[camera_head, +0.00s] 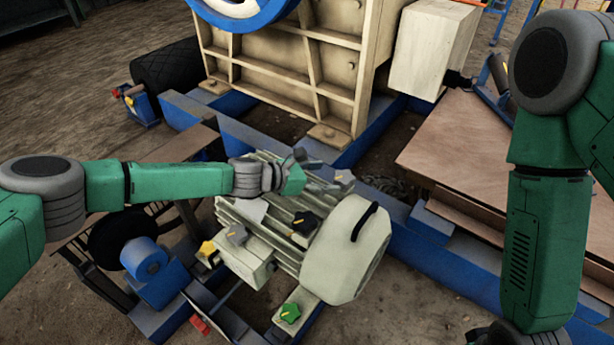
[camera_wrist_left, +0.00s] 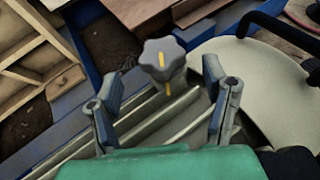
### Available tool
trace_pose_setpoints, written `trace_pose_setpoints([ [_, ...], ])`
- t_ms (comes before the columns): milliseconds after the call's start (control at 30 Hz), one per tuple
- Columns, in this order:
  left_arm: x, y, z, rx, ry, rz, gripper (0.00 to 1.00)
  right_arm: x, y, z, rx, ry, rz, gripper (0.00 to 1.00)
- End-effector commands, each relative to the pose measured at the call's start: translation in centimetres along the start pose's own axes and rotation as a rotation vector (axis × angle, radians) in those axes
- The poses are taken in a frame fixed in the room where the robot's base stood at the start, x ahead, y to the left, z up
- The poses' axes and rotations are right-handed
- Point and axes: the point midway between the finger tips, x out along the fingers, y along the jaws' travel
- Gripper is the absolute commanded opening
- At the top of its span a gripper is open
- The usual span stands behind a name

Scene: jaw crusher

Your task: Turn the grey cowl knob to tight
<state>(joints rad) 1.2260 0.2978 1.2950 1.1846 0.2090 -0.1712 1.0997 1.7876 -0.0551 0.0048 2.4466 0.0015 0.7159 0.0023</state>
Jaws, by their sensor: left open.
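A grey star-shaped knob (camera_wrist_left: 162,58) with a yellow pointer line stands on the ribbed motor housing (camera_head: 285,240). In the head view this grey knob (camera_head: 344,177) is beside the cream cowl (camera_head: 345,250), just past my left fingertips. My left gripper (camera_head: 316,172) is open and empty. In the left wrist view its fingers (camera_wrist_left: 163,82) are spread to either side, with the knob between and beyond them, not touching. The yellow line points roughly up in that view. No tight marking is readable. My right gripper is outside the frames.
A black knob (camera_head: 305,222), another grey knob (camera_head: 237,235), a yellow knob (camera_head: 207,249) and a green knob (camera_head: 290,313) are nearby. A black handle (camera_head: 365,221) arches over the cowl. The blue frame (camera_head: 440,255) and wooden table (camera_head: 480,150) lie to the right.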

Motion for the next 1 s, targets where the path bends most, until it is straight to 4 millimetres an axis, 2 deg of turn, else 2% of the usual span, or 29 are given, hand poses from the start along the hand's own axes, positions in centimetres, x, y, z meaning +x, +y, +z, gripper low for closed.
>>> trace_pose_setpoints([
  [100,-2.5,0.1,0.0,0.001,0.0,0.0,0.68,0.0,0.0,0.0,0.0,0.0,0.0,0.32],
  [333,-5.3,0.1,-0.1,0.001,0.0,0.0,0.68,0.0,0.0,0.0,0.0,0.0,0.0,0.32],
  [900,-5.7,0.0,-0.1,0.001,0.001,-0.001,0.68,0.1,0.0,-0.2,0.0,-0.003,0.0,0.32],
  [1000,-5.6,-0.5,0.3,0.031,0.016,0.004,0.68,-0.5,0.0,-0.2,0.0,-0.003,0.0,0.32],
])
